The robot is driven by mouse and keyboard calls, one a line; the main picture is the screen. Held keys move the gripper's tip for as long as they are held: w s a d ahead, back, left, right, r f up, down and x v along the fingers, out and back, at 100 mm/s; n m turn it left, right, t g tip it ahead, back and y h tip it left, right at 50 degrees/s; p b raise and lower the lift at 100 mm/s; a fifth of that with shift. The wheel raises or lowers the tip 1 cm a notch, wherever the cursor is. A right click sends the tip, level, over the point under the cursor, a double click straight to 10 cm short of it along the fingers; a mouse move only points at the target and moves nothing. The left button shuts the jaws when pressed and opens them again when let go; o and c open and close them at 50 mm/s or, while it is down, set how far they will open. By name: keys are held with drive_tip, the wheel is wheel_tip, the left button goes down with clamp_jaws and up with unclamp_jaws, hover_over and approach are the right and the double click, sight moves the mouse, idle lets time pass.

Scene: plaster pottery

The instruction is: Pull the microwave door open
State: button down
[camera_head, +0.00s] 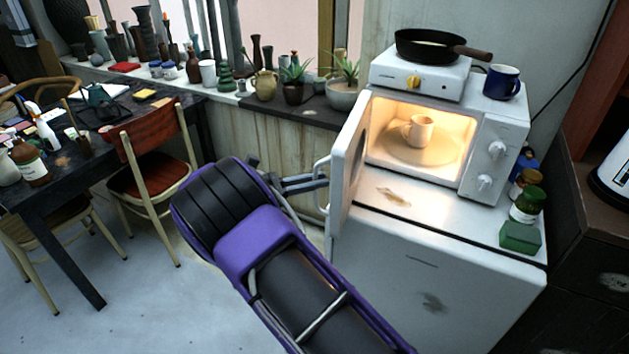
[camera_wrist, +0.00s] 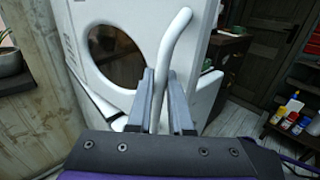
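The white microwave (camera_head: 485,150) stands on a white cabinet, and its door (camera_head: 347,160) is swung wide open to the left. The lit inside holds a cream mug (camera_head: 418,131) on a round plate (camera_head: 400,151). The curved white door handle (camera_head: 321,185) is on the door's outer face. My gripper (camera_head: 318,181) reaches it from the left. In the wrist view, the handle (camera_wrist: 177,45) runs between my two grey fingers (camera_wrist: 165,80), which close on it from both sides. The door's round window (camera_wrist: 112,55) shows behind. The fingertips' far ends are partly hidden.
A hot plate (camera_head: 420,78) with a black pan (camera_head: 430,46) and a blue mug (camera_head: 501,82) stand on the microwave. Small bottles (camera_head: 526,205) stand at the cabinet's right edge. A wooden chair (camera_head: 150,160) and dark table are left; floor between is clear.

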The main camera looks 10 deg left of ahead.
drive_tip(key=c, duration=0.8)
unclamp_jaws()
drive_tip(key=shift+c, duration=0.2)
drive_tip(key=b+v, duration=0.1)
drive_tip(key=v, duration=1.6)
drive_tip(key=shift+a+b, duration=0.15)
drive_tip(key=shift+b, duration=0.15)
drive_tip(key=shift+r, duration=0.1)
